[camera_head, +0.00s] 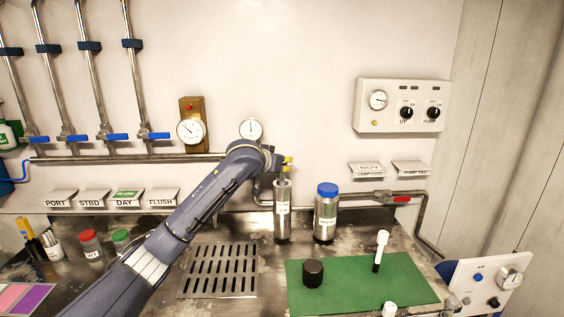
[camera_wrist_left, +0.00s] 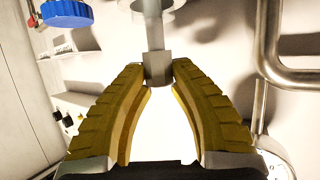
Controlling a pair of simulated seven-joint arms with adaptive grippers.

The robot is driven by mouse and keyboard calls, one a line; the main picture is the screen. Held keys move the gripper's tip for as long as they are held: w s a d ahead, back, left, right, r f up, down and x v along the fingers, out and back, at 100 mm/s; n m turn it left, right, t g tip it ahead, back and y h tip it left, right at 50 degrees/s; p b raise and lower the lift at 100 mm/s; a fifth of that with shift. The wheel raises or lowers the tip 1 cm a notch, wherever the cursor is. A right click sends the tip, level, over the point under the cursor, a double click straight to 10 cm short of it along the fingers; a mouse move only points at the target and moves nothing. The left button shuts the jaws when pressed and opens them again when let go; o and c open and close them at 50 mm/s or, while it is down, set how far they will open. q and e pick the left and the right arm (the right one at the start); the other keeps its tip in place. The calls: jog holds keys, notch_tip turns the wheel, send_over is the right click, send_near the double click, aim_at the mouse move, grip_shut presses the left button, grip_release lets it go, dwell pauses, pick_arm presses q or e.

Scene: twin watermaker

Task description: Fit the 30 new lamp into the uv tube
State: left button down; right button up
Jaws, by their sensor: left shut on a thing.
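The uv tube (camera_head: 283,222) is most likely the upright steel cylinder with a white label behind the drain grate. My left gripper (camera_head: 286,163) is just above its top. In the left wrist view my yellow fingers (camera_wrist_left: 159,82) are shut on a grey, narrow piece (camera_wrist_left: 157,66), likely the lamp. It reaches toward a round metal rim (camera_wrist_left: 150,5); how far it is inside, I cannot tell. A white-topped piece with a dark lower end (camera_head: 381,250) stands on the green mat (camera_head: 345,280). No lamp number is readable. My right gripper is not in view.
A blue-lidded jar (camera_head: 326,215) stands close right of the tube. A black cap (camera_head: 313,273) is on the mat. The slotted grate (camera_head: 220,270) is bare. A pipe (camera_head: 370,197) and gauge (camera_head: 251,129) are on the wall behind; a control panel (camera_head: 485,285) stands at right.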

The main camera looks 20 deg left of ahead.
pick_arm(q)
jog(key=shift+f, duration=1.3)
jog(key=c, duration=1.1)
grip_release()
jog(key=v, duration=1.2)
